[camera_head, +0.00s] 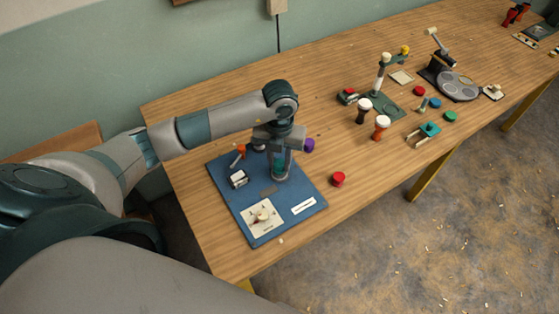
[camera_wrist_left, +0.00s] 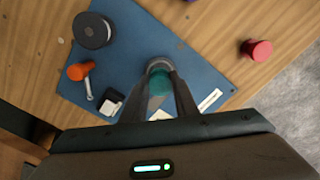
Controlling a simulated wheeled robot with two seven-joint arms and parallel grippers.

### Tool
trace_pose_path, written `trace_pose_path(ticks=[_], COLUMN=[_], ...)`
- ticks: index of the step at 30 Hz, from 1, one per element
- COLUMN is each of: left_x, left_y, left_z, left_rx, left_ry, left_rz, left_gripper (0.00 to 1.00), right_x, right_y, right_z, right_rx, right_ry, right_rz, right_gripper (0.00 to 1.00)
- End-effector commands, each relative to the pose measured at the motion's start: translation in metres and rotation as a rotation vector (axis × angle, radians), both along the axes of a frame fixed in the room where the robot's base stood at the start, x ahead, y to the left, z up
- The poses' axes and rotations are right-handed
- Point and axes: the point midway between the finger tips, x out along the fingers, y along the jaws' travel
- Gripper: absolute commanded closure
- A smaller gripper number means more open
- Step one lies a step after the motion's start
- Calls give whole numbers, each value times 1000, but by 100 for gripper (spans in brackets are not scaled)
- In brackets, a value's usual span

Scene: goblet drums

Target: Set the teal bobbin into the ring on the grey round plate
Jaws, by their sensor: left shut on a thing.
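My left gripper (camera_head: 281,172) points down over the blue board. It is shut on the teal bobbin (camera_wrist_left: 161,83), which sits between the fingertips in the left wrist view; a bit of teal also shows in the head view (camera_head: 279,168). A grey round rim (camera_wrist_left: 157,64), apparently the grey round plate, shows right at the bobbin, low over the board. The fingers and bobbin hide most of the plate and its ring. I cannot tell whether the bobbin is in the ring or just above it. My right gripper is not in view.
The blue board (camera_head: 243,209) carries an orange-headed tool (camera_wrist_left: 80,71), a white-and-black block (camera_head: 238,179) and a white card with a knob (camera_head: 262,217). A dark round piece (camera_wrist_left: 92,30) stands near the gripper. A red cylinder (camera_head: 338,178) is right of the board. Drums stand farther right.

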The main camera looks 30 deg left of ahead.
Motion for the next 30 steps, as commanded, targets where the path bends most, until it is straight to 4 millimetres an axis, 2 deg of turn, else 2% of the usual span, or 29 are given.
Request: trace_pose_path(ticks=[4,20,21,23,30], left_x=[0,0,0,0,0], left_y=[0,0,0,0,0], left_z=[-11,-20,-20,-19,-19], left_rx=[0,1,1,1,1], left_ry=[1,0,0,0,0], left_rz=[0,0,0,0,0], left_gripper=[94,94,71,57,55], right_x=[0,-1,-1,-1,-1], right_y=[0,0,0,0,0], right_z=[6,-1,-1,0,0], right_rx=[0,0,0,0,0], right_ry=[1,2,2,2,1], right_rz=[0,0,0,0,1], right_gripper=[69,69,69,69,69])
